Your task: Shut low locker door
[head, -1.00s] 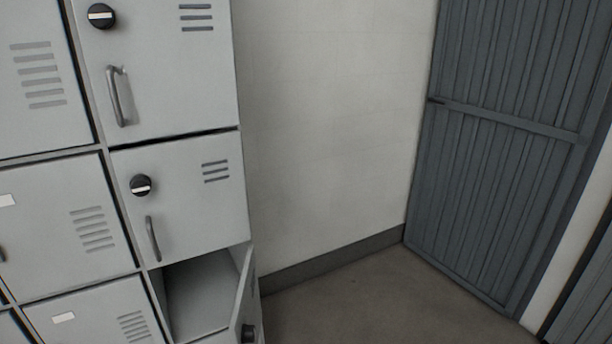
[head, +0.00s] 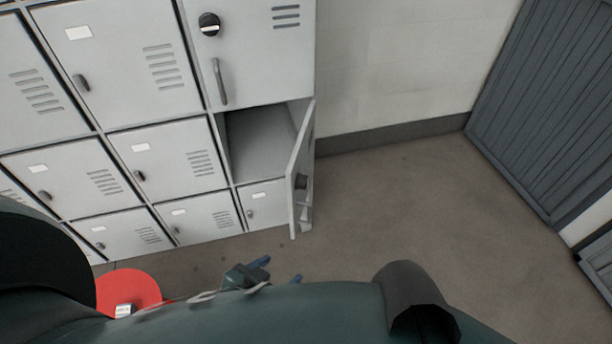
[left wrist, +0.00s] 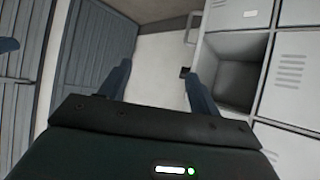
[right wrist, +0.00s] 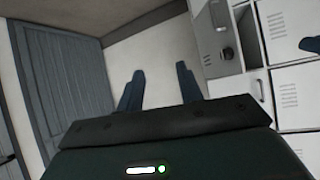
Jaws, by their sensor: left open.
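The low locker door (head: 300,172) stands swung open at the right end of the locker block, with a dark knob (head: 300,181) on its outer face. Its open compartment (head: 262,140) looks empty and also shows in the left wrist view (left wrist: 240,72). My left gripper (head: 278,272) is low in the head view, in front of and below the door, apart from it. In the left wrist view its fingers (left wrist: 158,88) are spread with nothing between them. My right gripper (right wrist: 158,87) is open and empty in the right wrist view.
Closed grey lockers (head: 165,165) fill the left side. A red round object (head: 128,290) is at the lower left, partly hidden by my arm. Bare floor (head: 410,190) lies right of the door, up to a wall and a grey ribbed panel (head: 550,110).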

